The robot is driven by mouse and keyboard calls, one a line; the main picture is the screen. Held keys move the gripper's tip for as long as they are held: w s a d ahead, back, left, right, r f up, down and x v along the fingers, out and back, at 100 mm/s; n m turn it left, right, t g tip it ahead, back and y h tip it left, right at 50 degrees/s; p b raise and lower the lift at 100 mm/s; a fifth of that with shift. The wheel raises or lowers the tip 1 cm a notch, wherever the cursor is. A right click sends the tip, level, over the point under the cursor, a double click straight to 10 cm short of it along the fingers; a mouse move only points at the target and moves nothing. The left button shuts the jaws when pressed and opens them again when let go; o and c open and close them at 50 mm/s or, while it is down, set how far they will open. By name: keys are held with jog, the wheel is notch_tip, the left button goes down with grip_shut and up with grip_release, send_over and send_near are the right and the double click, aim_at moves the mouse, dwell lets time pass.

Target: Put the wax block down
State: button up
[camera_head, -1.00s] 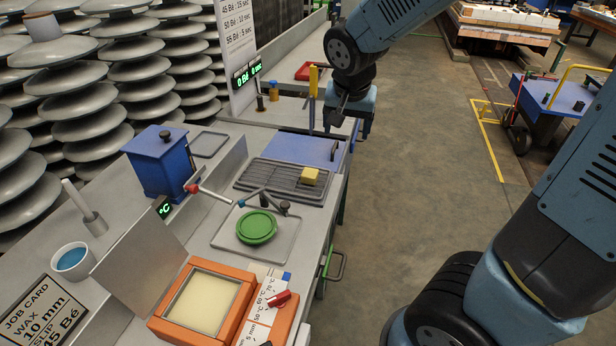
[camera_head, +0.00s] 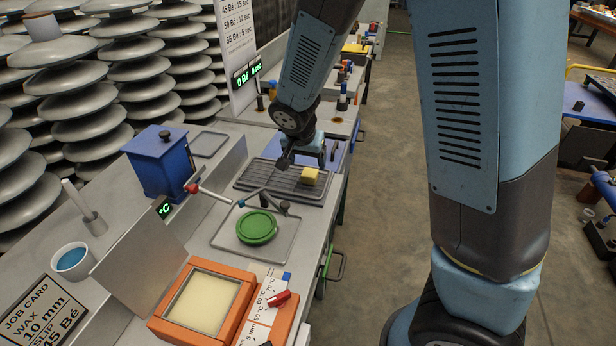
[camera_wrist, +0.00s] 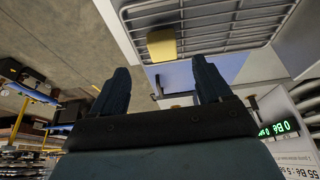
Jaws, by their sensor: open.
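The yellow wax block (camera_head: 310,176) rests on the right part of the dark slatted rack (camera_head: 262,181) on the bench. My gripper (camera_head: 305,158) is just behind the rack, near the wax block, and its fingers are hard to make out in the head view. In the wrist view my gripper (camera_wrist: 162,88) is open with nothing between its two fingers. The wax block (camera_wrist: 161,44) shows ahead of the fingers there, near the edge of the rack (camera_wrist: 235,26), apart from them.
A green round dish (camera_head: 256,227) sits on a tray in front of the rack. An orange wax bath (camera_head: 205,300) stands nearer. A blue box (camera_head: 158,161) and a red-handled tap (camera_head: 192,188) stand left. The bench's right edge borders open floor.

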aim_at(309, 173)
jog(key=shift+x, duration=1.65)
jog(key=shift+w+x, duration=0.2)
jog(key=shift+x, duration=1.1)
jog(key=shift+w+x, duration=0.15)
jog(key=shift+x, duration=1.2)
jog(key=shift+a+r, duration=0.15)
jog(key=shift+c, duration=0.4)
jog(key=c, duration=1.1)
jog(key=shift+o, duration=0.2)
jog(key=shift+r, duration=0.1)
